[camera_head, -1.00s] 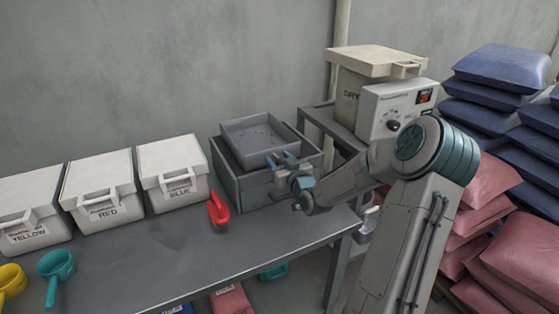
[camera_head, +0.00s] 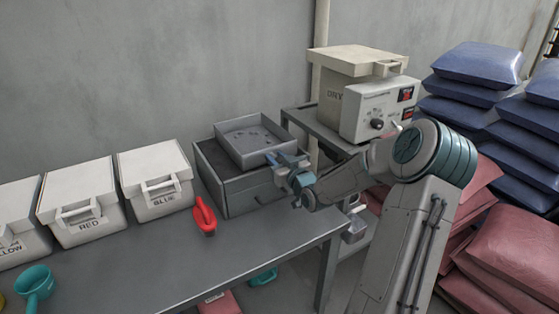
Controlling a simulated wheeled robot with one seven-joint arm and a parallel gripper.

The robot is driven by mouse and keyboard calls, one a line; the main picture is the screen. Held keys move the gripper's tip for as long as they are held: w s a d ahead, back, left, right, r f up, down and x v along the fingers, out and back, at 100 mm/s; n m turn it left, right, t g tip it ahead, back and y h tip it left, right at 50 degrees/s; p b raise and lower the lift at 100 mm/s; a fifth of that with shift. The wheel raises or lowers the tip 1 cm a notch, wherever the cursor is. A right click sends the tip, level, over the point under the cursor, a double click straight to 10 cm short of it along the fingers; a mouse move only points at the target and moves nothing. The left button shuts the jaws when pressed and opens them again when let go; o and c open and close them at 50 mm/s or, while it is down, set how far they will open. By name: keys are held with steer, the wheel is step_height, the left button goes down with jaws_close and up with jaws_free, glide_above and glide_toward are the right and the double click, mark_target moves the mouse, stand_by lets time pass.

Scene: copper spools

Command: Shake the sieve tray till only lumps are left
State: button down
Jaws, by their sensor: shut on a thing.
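The sieve tray (camera_head: 232,157) is a shallow grey square tray. It sits over a larger dark grey box (camera_head: 240,196) on the table, off toward the box's right side, with part of the box's dark inside showing at the left. Several small dark lumps (camera_head: 250,137) lie on the tray's floor; finer material is too small to tell. My gripper (camera_head: 280,161) is at the tray's right front edge, shut on the tray. The exact grip is partly hidden by the fingers.
A red scoop (camera_head: 204,217) lies close in front of the box. White lidded bins marked RED (camera_head: 84,203) and BLUE (camera_head: 155,184) stand to the left. A dryer (camera_head: 365,90) stands behind my arm. The table's front middle (camera_head: 150,262) is clear.

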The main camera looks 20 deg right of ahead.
steer(key=c, duration=1.1)
jaws_free()
steer(key=shift+s+d, duration=0.1)
steer(key=shift+s, duration=0.4)
steer(key=s, duration=0.4)
steer(key=s+d, duration=0.1)
steer(key=s, duration=0.7)
steer(key=shift+s+d+b, duration=0.2)
steer(key=shift+s+b, duration=0.15)
steer(key=shift+s, duration=0.05)
